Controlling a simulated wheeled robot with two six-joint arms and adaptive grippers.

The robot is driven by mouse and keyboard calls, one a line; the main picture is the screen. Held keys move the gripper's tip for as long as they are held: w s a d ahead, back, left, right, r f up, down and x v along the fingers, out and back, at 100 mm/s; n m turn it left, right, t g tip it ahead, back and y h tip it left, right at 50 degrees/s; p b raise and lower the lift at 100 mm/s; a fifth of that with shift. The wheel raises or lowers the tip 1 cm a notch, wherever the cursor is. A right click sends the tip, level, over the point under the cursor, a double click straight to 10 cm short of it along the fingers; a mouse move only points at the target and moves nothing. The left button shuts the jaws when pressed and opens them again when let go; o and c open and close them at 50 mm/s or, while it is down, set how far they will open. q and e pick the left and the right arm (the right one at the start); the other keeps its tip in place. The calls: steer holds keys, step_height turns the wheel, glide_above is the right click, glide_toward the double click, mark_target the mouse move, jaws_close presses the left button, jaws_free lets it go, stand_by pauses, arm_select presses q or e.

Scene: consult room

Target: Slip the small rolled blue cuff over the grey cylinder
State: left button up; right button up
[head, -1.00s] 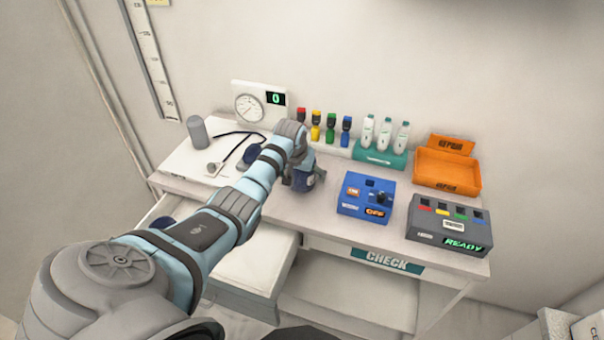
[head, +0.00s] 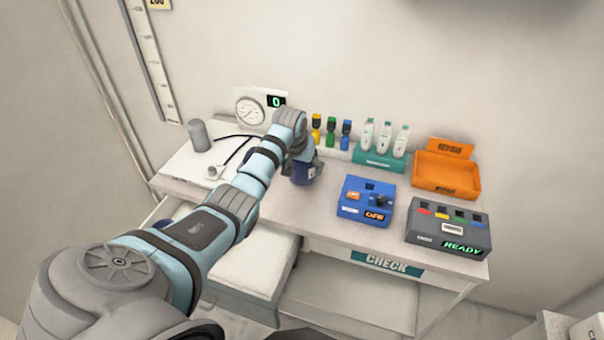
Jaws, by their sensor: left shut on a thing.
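The grey cylinder (head: 199,136) stands upright at the back left of the white pad on the desk. The gripper and wrist hide the cuff's upper part. I cannot tell how far the cuff is above the desk top. My right gripper is not in view.
A stethoscope (head: 228,157) lies on the white pad (head: 183,168) near the cylinder. A dial gauge (head: 250,111) stands behind. Coloured tubes, white bottles (head: 385,137), a blue box (head: 364,209), an orange tray (head: 445,185) and a grey READY box (head: 449,235) fill the right. A drawer is open at front left.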

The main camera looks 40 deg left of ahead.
arm_select(q)
step_height(320, 180, up, 20)
steer(key=p, duration=0.4)
steer(key=shift+r, duration=4.15)
